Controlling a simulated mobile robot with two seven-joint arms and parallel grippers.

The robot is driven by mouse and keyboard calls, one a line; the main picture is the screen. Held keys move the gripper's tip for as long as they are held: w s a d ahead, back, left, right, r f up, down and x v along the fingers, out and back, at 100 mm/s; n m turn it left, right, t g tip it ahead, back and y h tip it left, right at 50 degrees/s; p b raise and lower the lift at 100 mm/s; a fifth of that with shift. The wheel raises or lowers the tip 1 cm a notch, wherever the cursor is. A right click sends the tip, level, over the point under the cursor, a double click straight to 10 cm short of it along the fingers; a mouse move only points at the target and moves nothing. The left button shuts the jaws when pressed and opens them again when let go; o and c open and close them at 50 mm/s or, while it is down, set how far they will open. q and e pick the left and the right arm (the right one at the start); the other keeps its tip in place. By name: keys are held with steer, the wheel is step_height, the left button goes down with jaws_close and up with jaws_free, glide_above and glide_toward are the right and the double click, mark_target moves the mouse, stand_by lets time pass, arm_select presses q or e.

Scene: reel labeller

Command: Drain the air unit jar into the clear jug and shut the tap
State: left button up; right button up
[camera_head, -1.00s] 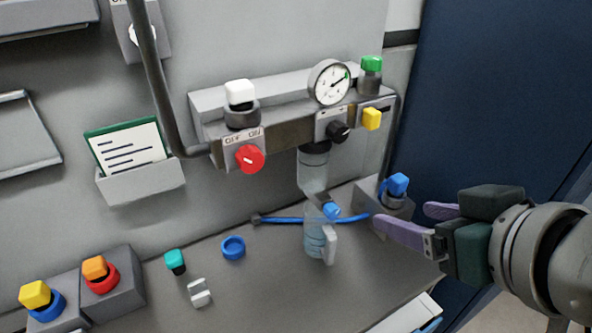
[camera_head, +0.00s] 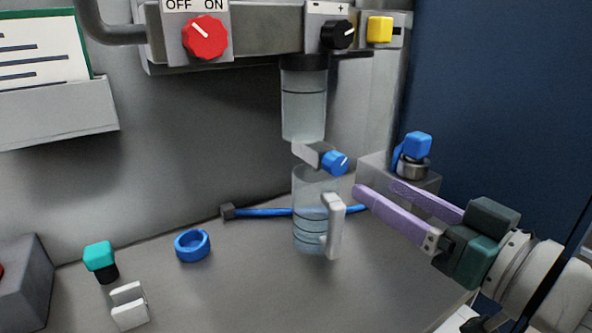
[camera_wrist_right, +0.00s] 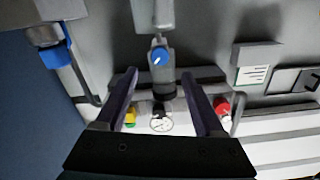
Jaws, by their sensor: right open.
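The air unit jar (camera_head: 303,108) is a clear cylinder hanging under the unit, with a dark collar on top. Below it is the drain tap with a blue knob (camera_head: 335,163) bearing a white line. The clear jug (camera_head: 306,238) stands upright on the bench beneath the tap, its pale handle (camera_head: 334,228) facing right. Its liquid level is hard to tell. My right gripper (camera_head: 376,190) is open and empty, its purple fingers just right of the knob and jug, apart from both.
A blue hose (camera_head: 263,212) runs behind the jug. A grey block with a blue-topped fitting (camera_head: 417,146) stands behind my right gripper. A red OFF/ON knob (camera_head: 205,37) is above left. A blue ring (camera_head: 192,245) and teal-capped part (camera_head: 100,262) lie on the bench's left.

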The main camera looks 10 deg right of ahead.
mark_target(340, 166)
steer(key=x, duration=0.8)
steer(key=shift+w+a+b, duration=0.1)
steer(key=shift+w+b, duration=0.05)
steer(key=shift+b, duration=0.25)
jaws_close()
